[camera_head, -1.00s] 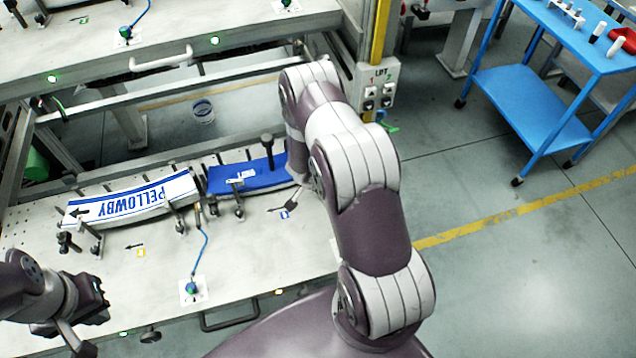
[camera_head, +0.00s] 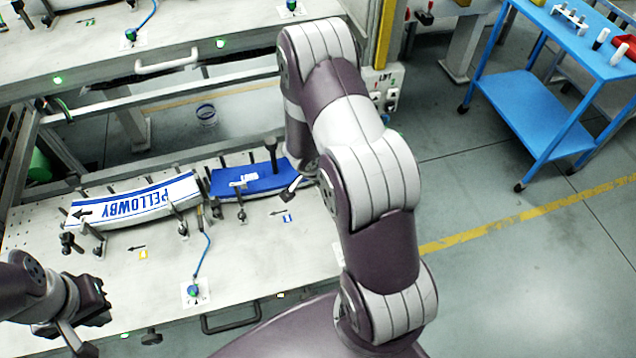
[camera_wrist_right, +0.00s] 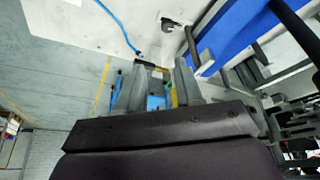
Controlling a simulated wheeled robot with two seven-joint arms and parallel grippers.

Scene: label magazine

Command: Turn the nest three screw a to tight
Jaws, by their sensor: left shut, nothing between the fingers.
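A blue label stack (camera_head: 245,178) lies in a nest on the pale plate, with a tall black post (camera_head: 271,150) rising at it. A small black clamp screw (camera_head: 241,213) stands at its front edge. I cannot tell which screw is nest three screw a. My right gripper (camera_head: 291,187) is at the stack's right end, partly hidden by my right arm. In the right wrist view its two grey fingers (camera_wrist_right: 162,88) are apart with nothing seen between them, and the blue stack (camera_wrist_right: 235,30) is to their right. My left gripper (camera_head: 78,338) is shut and empty at the lower left.
A white "PELLOWBY" stack (camera_head: 140,200) sits in the nest to the left, with black clamps around it. A blue cable (camera_head: 206,255) runs to a fitting on the plate. A blue cart (camera_head: 545,110) stands on the floor at right. The plate's front is mostly clear.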

